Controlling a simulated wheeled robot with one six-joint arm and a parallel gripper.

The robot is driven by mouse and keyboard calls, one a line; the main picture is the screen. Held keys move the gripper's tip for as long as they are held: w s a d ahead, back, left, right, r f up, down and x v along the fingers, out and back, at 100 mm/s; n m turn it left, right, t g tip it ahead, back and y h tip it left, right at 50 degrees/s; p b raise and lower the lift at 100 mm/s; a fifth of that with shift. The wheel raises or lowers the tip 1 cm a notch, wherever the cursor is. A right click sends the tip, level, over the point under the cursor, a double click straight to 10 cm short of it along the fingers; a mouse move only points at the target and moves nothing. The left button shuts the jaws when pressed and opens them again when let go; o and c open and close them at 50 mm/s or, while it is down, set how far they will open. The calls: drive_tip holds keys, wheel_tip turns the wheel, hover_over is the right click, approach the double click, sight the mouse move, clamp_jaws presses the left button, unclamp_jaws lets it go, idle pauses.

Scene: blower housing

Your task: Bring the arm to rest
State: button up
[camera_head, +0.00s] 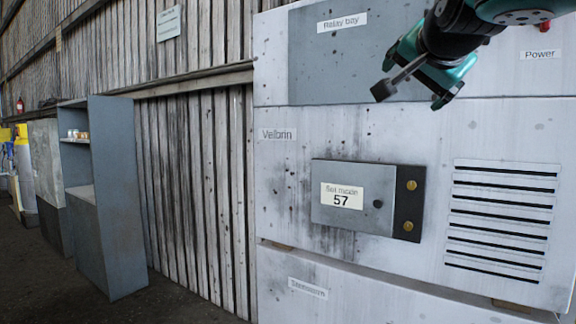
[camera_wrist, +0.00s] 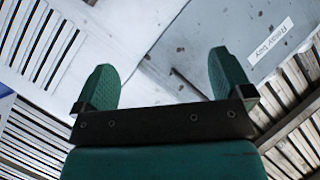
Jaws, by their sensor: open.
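My gripper (camera_head: 414,82) hangs at the upper right of the head view, in front of the housing's upper part and beside the grey relay bay panel (camera_head: 345,75). In the wrist view my gripper (camera_wrist: 163,68) shows two green fingers spread wide apart. Nothing is between them. The fingers look apart from the housing surface behind them. The rest of my arm enters from the top right corner of the head view.
The pale blower housing (camera_head: 300,205) fills the right side. A small box marked 57 (camera_head: 352,197) with a dark knob projects from it, left of a slotted vent (camera_head: 500,220). A grey shelf unit (camera_head: 118,200) stands at left by the corrugated wall. Dark floor (camera_head: 165,305) is open in front.

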drive_tip(key=s+a+f+n+g+y+p, duration=0.1)
drive_tip(key=s+a+f+n+g+y, duration=0.1)
drive_tip(key=f+n, duration=0.3)
drive_tip(key=s+a+f+n+g+y, duration=0.1)
drive_tip(key=s+a+f+n+g, duration=0.15)
drive_tip(key=f, duration=0.55)
drive_tip(key=s+a+f+n+g+y+p, duration=0.1)
drive_tip(key=s+f+n+g, duration=0.3)
drive_tip(key=s+f, duration=0.4)
drive_tip(key=s+a+f+n+g+y+p, duration=0.1)
drive_tip(key=s+f+n+g+y, duration=0.1)
drive_tip(key=s+f+n+g, duration=0.3)
drive_tip(key=s+f, duration=0.4)
drive_tip(key=s, duration=0.6)
drive_tip(key=shift+s+a+f+g, duration=0.2)
drive_tip(key=shift+a+f+g, duration=0.05)
drive_tip(key=shift+a+g, duration=0.1)
